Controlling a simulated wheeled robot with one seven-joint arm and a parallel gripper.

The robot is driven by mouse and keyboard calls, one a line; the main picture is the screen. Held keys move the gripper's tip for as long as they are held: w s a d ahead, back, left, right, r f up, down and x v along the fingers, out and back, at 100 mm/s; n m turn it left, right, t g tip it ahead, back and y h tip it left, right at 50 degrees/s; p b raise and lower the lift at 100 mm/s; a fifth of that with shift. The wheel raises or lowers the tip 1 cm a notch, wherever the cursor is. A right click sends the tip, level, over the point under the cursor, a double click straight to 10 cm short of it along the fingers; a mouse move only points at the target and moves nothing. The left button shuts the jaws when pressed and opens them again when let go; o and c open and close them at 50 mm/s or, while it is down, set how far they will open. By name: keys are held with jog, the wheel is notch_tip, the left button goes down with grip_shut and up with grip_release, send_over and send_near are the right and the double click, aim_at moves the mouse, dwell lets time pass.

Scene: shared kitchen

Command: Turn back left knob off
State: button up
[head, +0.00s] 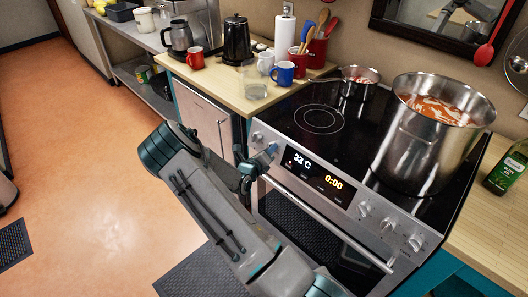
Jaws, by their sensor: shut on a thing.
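The stove (330,150) has a black glass top and a steel front panel. Knobs sit at the panel's left end, one of them (257,137) clear of my gripper, with several more (388,225) at its right end. My gripper (267,157) is at the left end of the panel, shut on a knob there; the fingers partly hide it. I cannot read that knob's angle. A small steel pan (358,82) with red food stands on the back left of the stove top. The front left burner ring (318,118) is bare.
A large steel pot (425,135) of red food stands on the right of the stove. The oven handle (330,225) runs below the panel. Mugs (283,73) and a glass (253,80) stand on the left counter. The floor (80,130) at left is open.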

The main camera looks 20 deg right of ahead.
jog(key=shift+s+d+r, duration=0.1)
jog(key=shift+s+d, duration=0.1)
jog(key=shift+d, duration=0.15)
jog(key=o, duration=0.7)
jog(key=shift+o, duration=1.4)
jog(key=shift+d, duration=0.2)
jog(key=b+v, duration=0.2)
jog(key=v, duration=1.2)
jog(key=shift+w+a, duration=0.15)
jog(key=shift+a, duration=0.1)
jog(key=shift+r, duration=0.1)
